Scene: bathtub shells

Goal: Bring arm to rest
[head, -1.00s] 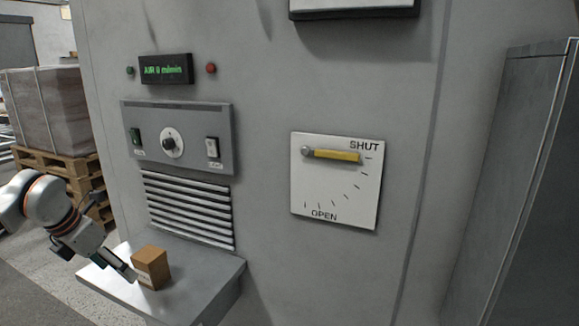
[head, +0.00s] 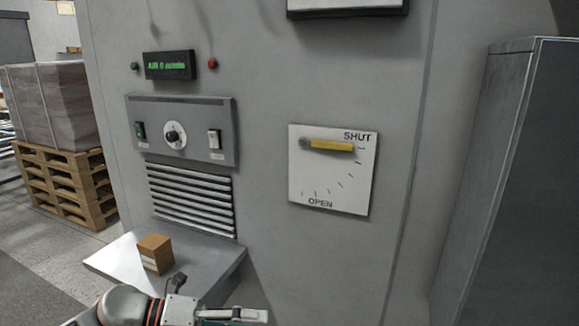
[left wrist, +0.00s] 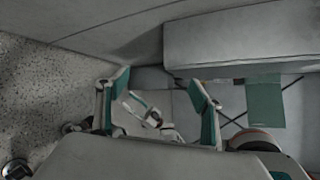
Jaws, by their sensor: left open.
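My left gripper (head: 232,316) shows at the bottom of the head view, low in front of the shelf and pointing right. In the left wrist view its two fingers (left wrist: 160,100) stand apart with nothing held between them. A small brown box (head: 155,254) stands upright on the grey shelf (head: 118,262), behind and to the left of the gripper and apart from it. My right gripper is in neither view.
The grey wall carries a switch panel (head: 184,105), a vent (head: 190,199), a green display (head: 170,65) and a dial plate (head: 330,178) whose yellow lever (head: 331,145) points at SHUT. A dark cabinet (head: 520,190) stands right. A loaded pallet (head: 66,186) stands left.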

